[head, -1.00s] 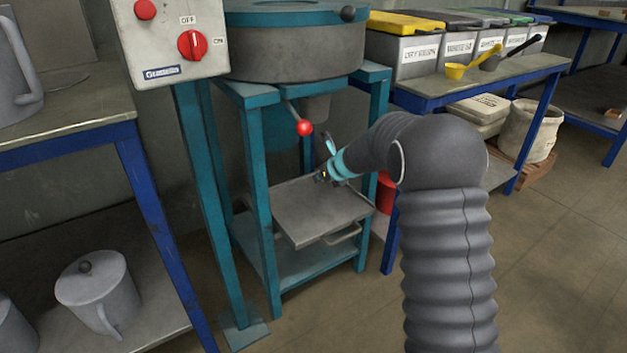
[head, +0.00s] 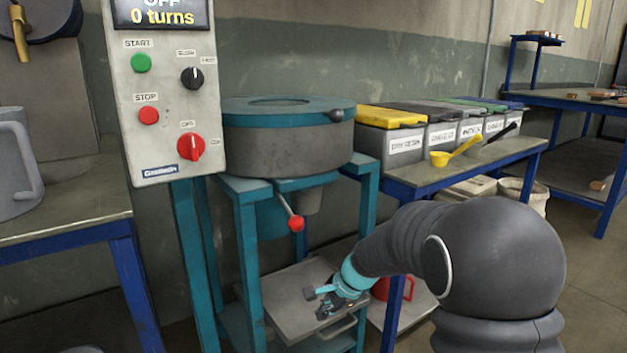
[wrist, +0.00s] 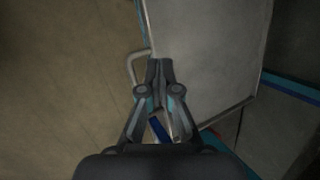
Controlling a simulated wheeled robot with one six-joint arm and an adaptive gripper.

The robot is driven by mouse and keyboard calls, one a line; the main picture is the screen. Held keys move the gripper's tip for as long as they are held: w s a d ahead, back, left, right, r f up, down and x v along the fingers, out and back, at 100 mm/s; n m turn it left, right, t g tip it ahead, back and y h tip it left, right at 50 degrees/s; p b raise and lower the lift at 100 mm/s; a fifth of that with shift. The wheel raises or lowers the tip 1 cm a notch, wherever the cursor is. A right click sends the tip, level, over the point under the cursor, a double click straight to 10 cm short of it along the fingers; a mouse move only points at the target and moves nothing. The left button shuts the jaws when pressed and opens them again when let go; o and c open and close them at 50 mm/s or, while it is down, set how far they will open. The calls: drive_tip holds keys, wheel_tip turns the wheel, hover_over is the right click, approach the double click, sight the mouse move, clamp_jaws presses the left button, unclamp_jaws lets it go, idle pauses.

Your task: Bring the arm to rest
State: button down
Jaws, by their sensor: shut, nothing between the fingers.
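My gripper (head: 322,303) is at the end of my dark grey arm, over the front right part of a grey metal tray (head: 283,298) under the mixer. In the wrist view my gripper (wrist: 160,64) has its fingertips together with nothing between them. There the tray (wrist: 205,45) lies beyond the fingers, its bent handle (wrist: 133,68) just left of the fingertips. I cannot tell whether the fingers touch the tray or handle.
The teal-framed mixer (head: 287,140) has a red-knobbed lever (head: 297,224) above the tray. A control box (head: 165,100) reads "OFF" and "0 turns". Blue-legged benches stand left (head: 60,228) and right (head: 470,172), the right one with labelled bins (head: 405,143). Open floor (head: 590,310) lies right.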

drive_tip(key=s+d+r+n+h+p, duration=0.1)
drive_tip(key=s+d+r+n+p, duration=0.1)
drive_tip(key=s+d+r+n, duration=0.2)
drive_tip(key=s+d+r+n+t+h+p, duration=0.1)
drive_tip(key=s+d+r+n, duration=0.3)
drive_tip(key=s+r, duration=0.5)
drive_tip(key=s+d+r+n+t+h+p, duration=0.1)
drive_tip(key=s+r, duration=0.6)
drive_tip(key=s, duration=1.1)
drive_tip(key=d+n+h+p, duration=0.1)
drive_tip(key=d+n+p, duration=0.1)
drive_tip(key=d+n, duration=0.1)
drive_tip(key=shift+d+r+h, duration=0.35)
drive_tip(key=shift+d+h, duration=0.05)
drive_tip(key=shift+d, duration=0.2)
drive_tip(key=shift+s+a+n, duration=0.1)
drive_tip(key=shift+a+n, duration=0.05)
drive_tip(key=shift+n, duration=0.15)
